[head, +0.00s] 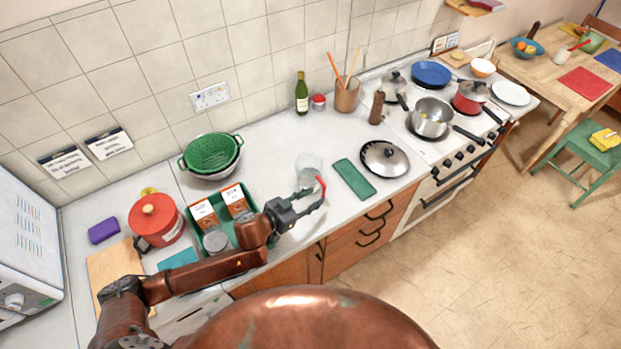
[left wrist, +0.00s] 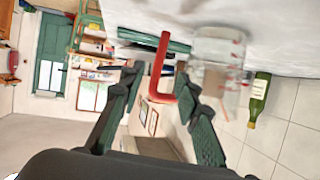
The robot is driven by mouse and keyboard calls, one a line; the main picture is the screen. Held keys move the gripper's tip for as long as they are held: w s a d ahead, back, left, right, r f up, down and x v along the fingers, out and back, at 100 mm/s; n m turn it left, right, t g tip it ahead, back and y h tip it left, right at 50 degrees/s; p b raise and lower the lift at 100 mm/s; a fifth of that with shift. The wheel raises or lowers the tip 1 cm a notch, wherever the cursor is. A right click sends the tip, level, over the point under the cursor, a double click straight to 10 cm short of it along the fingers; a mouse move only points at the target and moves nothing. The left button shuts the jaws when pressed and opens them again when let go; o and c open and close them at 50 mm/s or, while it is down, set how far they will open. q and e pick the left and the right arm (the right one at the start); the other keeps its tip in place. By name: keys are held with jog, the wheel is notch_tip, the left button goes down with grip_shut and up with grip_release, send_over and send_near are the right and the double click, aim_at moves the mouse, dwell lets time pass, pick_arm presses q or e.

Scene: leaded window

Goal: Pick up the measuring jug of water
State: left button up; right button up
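The clear measuring jug (head: 309,165) stands on the worktop near its front edge, with its red handle (head: 322,187) facing my left gripper (head: 314,201). In the left wrist view the jug (left wrist: 218,72) is see-through with red markings, and its red handle (left wrist: 160,70) shows between the two spread fingers of my left gripper (left wrist: 158,82). The fingers are open, and I see neither finger clearly pressing on the handle. The water is hard to make out. My right gripper is in neither view.
A green tray (head: 244,207) with cartons lies under my left arm. A green colander (head: 211,153) stands behind it. A green cloth-like slab (head: 354,179) and a pan lid (head: 384,158) lie right of the jug. A green bottle (head: 301,94) stands at the wall.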

aim_at(323, 194)
pick_arm(q)
jog(key=x, duration=0.6)
jog(key=shift+d+f, duration=0.15)
jog(key=shift+s, duration=0.1)
grip_shut()
dwell(0.5)
